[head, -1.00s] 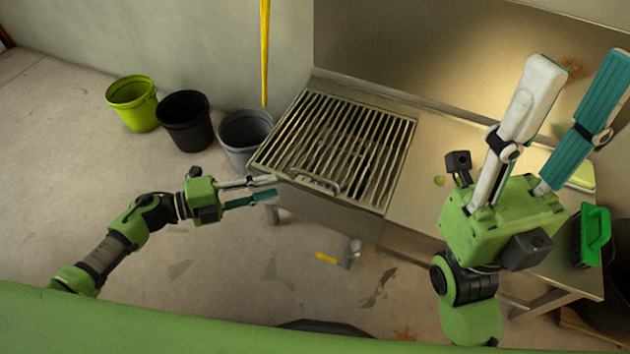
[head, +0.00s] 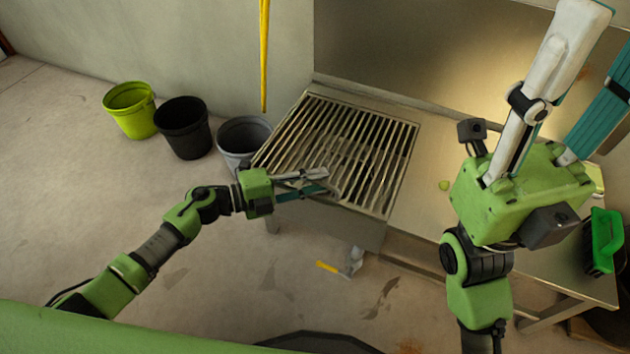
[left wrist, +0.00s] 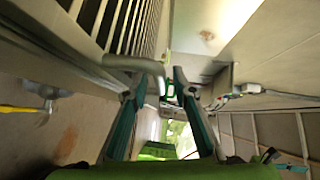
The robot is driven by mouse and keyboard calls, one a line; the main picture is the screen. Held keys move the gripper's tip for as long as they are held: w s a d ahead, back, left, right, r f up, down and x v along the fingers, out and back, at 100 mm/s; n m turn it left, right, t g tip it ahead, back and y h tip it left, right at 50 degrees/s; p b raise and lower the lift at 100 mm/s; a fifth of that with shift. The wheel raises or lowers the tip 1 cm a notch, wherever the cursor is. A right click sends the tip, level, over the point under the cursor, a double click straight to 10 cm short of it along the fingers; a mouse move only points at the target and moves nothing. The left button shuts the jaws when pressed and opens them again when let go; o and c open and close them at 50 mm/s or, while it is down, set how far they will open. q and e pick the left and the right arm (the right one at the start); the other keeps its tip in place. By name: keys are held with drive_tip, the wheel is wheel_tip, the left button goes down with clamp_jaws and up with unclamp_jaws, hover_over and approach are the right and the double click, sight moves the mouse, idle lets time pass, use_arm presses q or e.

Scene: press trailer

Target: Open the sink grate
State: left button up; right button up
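The sink grate (head: 345,140), a panel of parallel metal bars, lies flat on top of the metal sink, and it also shows at the upper left of the left wrist view (left wrist: 112,25). Its curved handle is at the front edge, mostly hidden behind my left gripper (head: 327,180) in the head view. In the left wrist view the grey handle (left wrist: 135,64) reaches in at the tips of my left gripper (left wrist: 160,78). Those fingers are apart, not closed on it. My right gripper (head: 607,50) is raised at the right, its fingers wide apart and empty.
A lime bucket (head: 131,110), a black bucket (head: 183,128) and a grey bucket (head: 240,140) stand left of the sink. A metal counter (head: 425,190) adjoins the sink on the right. A yellow-handled tool (head: 340,267) lies on the floor in front.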

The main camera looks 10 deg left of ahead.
use_arm(q)
clamp_jaws()
drive_tip(key=shift+r, duration=0.2)
